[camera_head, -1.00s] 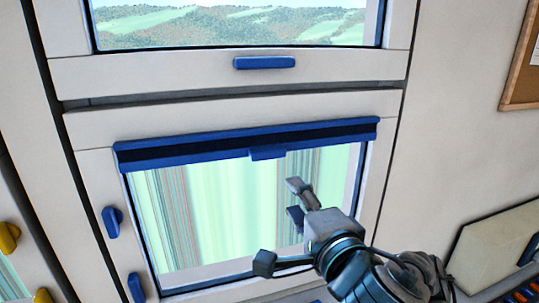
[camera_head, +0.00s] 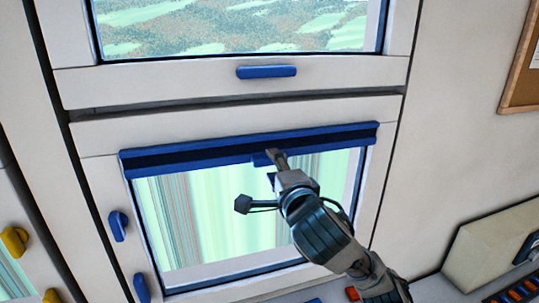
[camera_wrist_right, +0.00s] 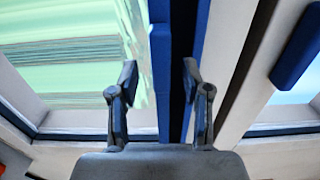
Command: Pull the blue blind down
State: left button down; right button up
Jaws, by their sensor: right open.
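The blue blind (camera_head: 200,159) is rolled up as a bar along the top of the lower window, with a small blue pull tab (camera_head: 262,160) at its middle. My right gripper (camera_head: 273,166) is at the tab in the head view. In the right wrist view, the blind's bar (camera_wrist_right: 180,60) and tab (camera_wrist_right: 161,80) lie between the two spread fingers of my right gripper (camera_wrist_right: 158,85). The fingers are open, with gaps on both sides. Whether they touch the tab cannot be told. My left gripper is not in view.
The lower window pane (camera_head: 200,215) is clear below the bar. A blue handle (camera_head: 267,72) sits on the frame above. Blue handles (camera_head: 118,225) are on the left frame, and yellow handles (camera_head: 15,240) are farther left. A beige box (camera_head: 495,245) stands at the lower right.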

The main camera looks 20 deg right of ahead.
aim_at(272, 164)
jog(key=shift+w+p, duration=0.35)
jog(key=shift+w, duration=1.5)
jog(key=shift+f, duration=0.1)
grip_shut()
